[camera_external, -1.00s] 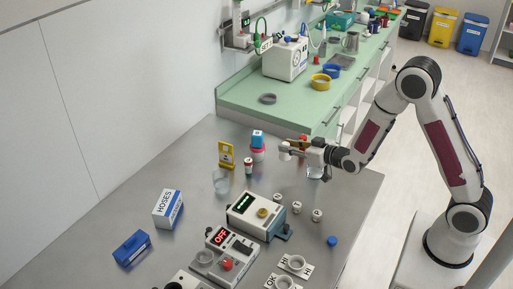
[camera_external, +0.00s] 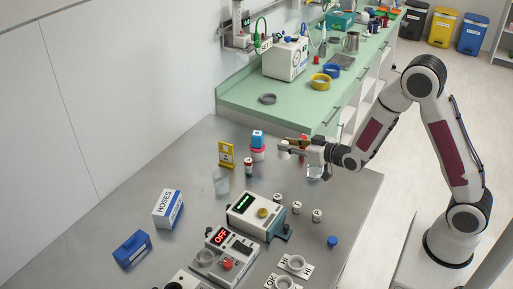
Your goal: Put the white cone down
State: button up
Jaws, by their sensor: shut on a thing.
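My gripper (camera_external: 297,149) is above the far right part of the steel table (camera_external: 150,222), pointing left. It is shut on a small white piece (camera_external: 284,149) at its tip, which I take to be the white cone. The piece is held above the table; its exact shape is too small to tell. The fingers partly hide it.
A red and blue stack (camera_external: 258,147), a yellow stand (camera_external: 226,154), a small vial (camera_external: 248,167) and a clear beaker (camera_external: 221,182) stand left of my gripper. A device with a green display (camera_external: 257,215) and several small white pieces (camera_external: 297,207) are nearer.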

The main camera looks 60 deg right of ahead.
jog(key=s+a+r+n+y, duration=0.1)
jog(key=a+r+n+y, duration=0.1)
jog(key=a+r, duration=0.3)
jog(key=a, duration=0.2)
jog(key=shift+s+a+y, duration=0.2)
jog(key=shift+a+y, duration=0.1)
jog(key=shift+a, duration=0.1)
jog(key=shift+f, duration=0.2)
notch_tip(320, 180, down, 4)
jog(key=w+f, duration=0.1)
jog(key=w, duration=0.1)
jog(key=w+a+r+n+g+y, duration=0.1)
jog(key=w+a+n+y, duration=0.2)
jog(key=w+a, duration=0.4)
jog(key=w+a+r+n+g+y, duration=0.1)
jog(key=w+a+n+y, duration=0.3)
jog(key=w, duration=0.6)
jog(key=s+a+n+g+y, duration=0.2)
jog(key=a+n+g+y, duration=0.5)
jog(key=a, duration=0.8)
jog(key=shift+n+g, duration=1.2)
jog(key=shift+g, duration=0.5)
